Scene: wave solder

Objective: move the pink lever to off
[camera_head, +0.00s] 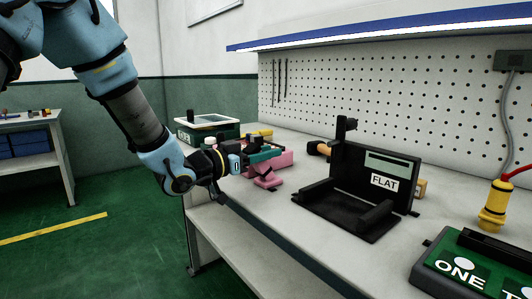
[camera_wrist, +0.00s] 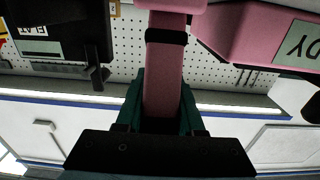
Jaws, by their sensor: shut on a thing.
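The pink lever (camera_wrist: 164,75) is a pink bar with a black band, in the middle of the wrist view. The green fingers of my gripper (camera_wrist: 163,108) lie on both sides of it and are shut on it. The lever belongs to a pink unit (camera_wrist: 245,35) whose green label is partly cut off. The lever's off mark is not readable.
A black fixture marked FLAT (camera_head: 365,175) stands to the right on the bench (camera_head: 300,240). A green-sided device (camera_head: 210,130) stands behind my gripper. A pegboard (camera_head: 390,110) closes the back.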

